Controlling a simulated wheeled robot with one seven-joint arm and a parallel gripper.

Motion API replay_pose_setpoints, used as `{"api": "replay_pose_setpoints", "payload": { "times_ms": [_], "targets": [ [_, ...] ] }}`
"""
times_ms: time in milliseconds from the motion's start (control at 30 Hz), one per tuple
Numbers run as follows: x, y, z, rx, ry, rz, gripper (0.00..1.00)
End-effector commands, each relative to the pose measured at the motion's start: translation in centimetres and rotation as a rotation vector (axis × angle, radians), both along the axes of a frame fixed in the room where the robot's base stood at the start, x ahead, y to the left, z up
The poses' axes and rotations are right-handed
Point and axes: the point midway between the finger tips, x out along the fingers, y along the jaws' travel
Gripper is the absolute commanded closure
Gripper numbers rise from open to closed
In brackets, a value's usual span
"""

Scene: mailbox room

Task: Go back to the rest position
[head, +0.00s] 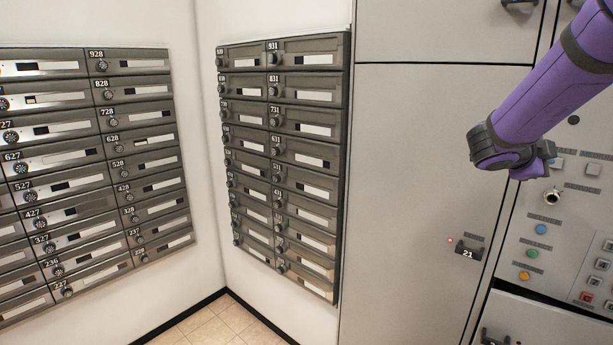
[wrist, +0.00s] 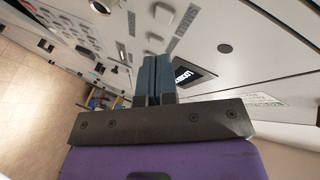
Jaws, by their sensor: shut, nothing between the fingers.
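My gripper (wrist: 146,79) shows in the wrist view with its two blue-grey fingers pressed together. It is shut and nothing shows between the fingers. In the head view my purple arm comes in from the upper right, in front of the grey cabinet and control panel. The fingers are not clear in the head view.
Mailboxes cover the left wall (head: 75,165) and the middle wall (head: 285,150). A tall grey cabinet (head: 410,160) with a latch marked 21 (head: 467,252) stands right of them. The control panel (head: 560,255) has coloured buttons. Some tiled floor (head: 230,325) is clear.

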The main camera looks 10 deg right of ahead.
Motion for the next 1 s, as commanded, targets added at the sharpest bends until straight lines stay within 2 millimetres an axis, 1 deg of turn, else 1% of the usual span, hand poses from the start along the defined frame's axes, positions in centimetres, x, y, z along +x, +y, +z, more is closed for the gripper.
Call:
{"api": "replay_pose_setpoints", "payload": {
  "times_ms": [33, 67, 100, 167, 233, 267, 300, 367, 400, 467, 500, 567, 600, 667, 700, 767, 833, 900, 1000],
  "targets": [
    [0.9, 1.2, 1.0, 0.000, -0.010, 0.107, 1.00],
    [1.5, 2.1, 1.6, 0.001, -0.011, 0.181, 1.00],
    [2.2, 3.4, 2.3, 0.000, -0.008, 0.282, 1.00],
    [3.1, 5.5, 3.2, -0.001, 0.004, 0.430, 1.00],
    [3.8, 8.2, 4.1, -0.009, 0.032, 0.599, 1.00],
    [3.9, 9.5, 4.4, -0.013, 0.047, 0.671, 1.00],
    [3.9, 11.2, 4.8, -0.018, 0.071, 0.764, 1.00],
    [3.7, 13.7, 5.2, -0.031, 0.115, 0.900, 1.00],
    [3.3, 15.4, 5.3, -0.038, 0.149, 0.987, 1.00],
    [2.4, 17.9, 5.3, -0.054, 0.210, 1.115, 1.00],
    [1.6, 19.5, 5.3, -0.065, 0.255, 1.195, 1.00],
    [0.2, 21.7, 4.9, -0.081, 0.330, 1.313, 1.00],
    [-0.9, 23.1, 4.6, -0.093, 0.386, 1.385, 1.00],
    [-2.8, 24.8, 4.0, -0.110, 0.477, 1.486, 1.00],
    [-4.3, 25.8, 3.5, -0.122, 0.544, 1.549, 1.00],
    [-6.5, 27.0, 2.7, -0.139, 0.650, 1.632, 1.00],
    [-9.3, 28.0, 1.6, -0.156, 0.781, 1.715, 1.00],
    [-12.1, 28.4, 0.6, -0.169, 0.915, 1.777, 1.00],
    [-15.5, 28.3, -0.7, -0.180, 1.090, 1.830, 1.00]
  ]
}}
